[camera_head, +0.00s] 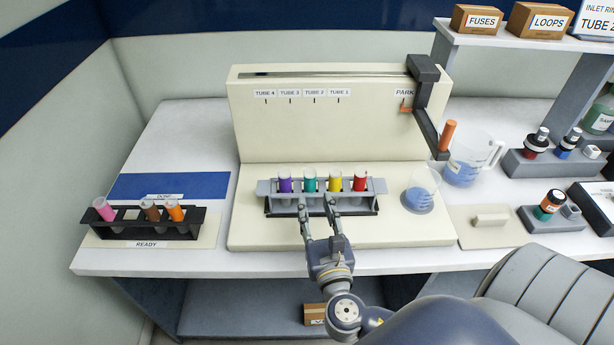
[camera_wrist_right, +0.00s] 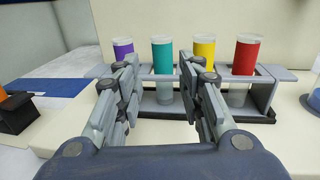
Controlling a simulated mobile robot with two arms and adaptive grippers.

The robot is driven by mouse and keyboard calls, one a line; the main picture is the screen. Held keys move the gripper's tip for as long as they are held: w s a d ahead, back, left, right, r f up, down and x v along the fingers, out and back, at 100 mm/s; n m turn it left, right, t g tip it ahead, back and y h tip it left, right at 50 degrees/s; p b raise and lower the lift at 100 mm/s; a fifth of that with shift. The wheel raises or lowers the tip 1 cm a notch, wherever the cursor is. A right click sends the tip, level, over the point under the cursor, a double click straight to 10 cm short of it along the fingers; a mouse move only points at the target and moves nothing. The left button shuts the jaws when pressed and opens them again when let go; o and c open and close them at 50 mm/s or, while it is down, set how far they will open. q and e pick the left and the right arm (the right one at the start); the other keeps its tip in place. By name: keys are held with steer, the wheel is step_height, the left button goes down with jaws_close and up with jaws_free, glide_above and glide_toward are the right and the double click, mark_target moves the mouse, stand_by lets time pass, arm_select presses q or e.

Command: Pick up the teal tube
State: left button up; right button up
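The teal tube (camera_head: 309,181) stands upright in a grey rack on the beige machine's base, between the purple tube (camera_head: 284,181) and the yellow tube (camera_head: 335,180). It also shows in the right wrist view (camera_wrist_right: 162,58), between my fingers and beyond them. My right gripper (camera_head: 316,204) is open in front of the rack, its fingers pointing at it. In the wrist view the left finger overlaps the purple tube's lower part and the right finger overlaps the yellow tube's lower part. Nothing is between the fingertips that I can see held. My left gripper is not in view.
The red tube (camera_head: 360,180) is at the rack's right end. A beaker (camera_head: 421,189) stands right of the rack. A second rack (camera_head: 126,224) with pink, brown and orange tubes is at the left. An overhead arm (camera_head: 427,130) hangs at the machine's right.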

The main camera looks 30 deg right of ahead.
mark_target(312, 183)
steer(key=x, duration=0.4)
steer(key=shift+r+p, duration=0.25)
steer(key=shift+p, duration=0.1)
steer(key=shift+w+d, duration=0.15)
steer(key=shift+w, duration=0.05)
steer(key=p+x, duration=0.1)
steer(key=x, duration=0.3)
steer(key=shift+w+d, duration=0.2)
steer(key=shift+d, duration=0.1)
steer(key=shift+w+f, duration=0.1)
steer(key=shift+w, duration=0.15)
steer(key=shift+s, duration=0.1)
steer(key=shift+c, duration=1.2)
steer(key=c, duration=0.4)
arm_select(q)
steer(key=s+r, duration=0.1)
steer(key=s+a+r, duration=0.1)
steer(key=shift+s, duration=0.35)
arm_select(e)
steer(key=shift+c, duration=0.5)
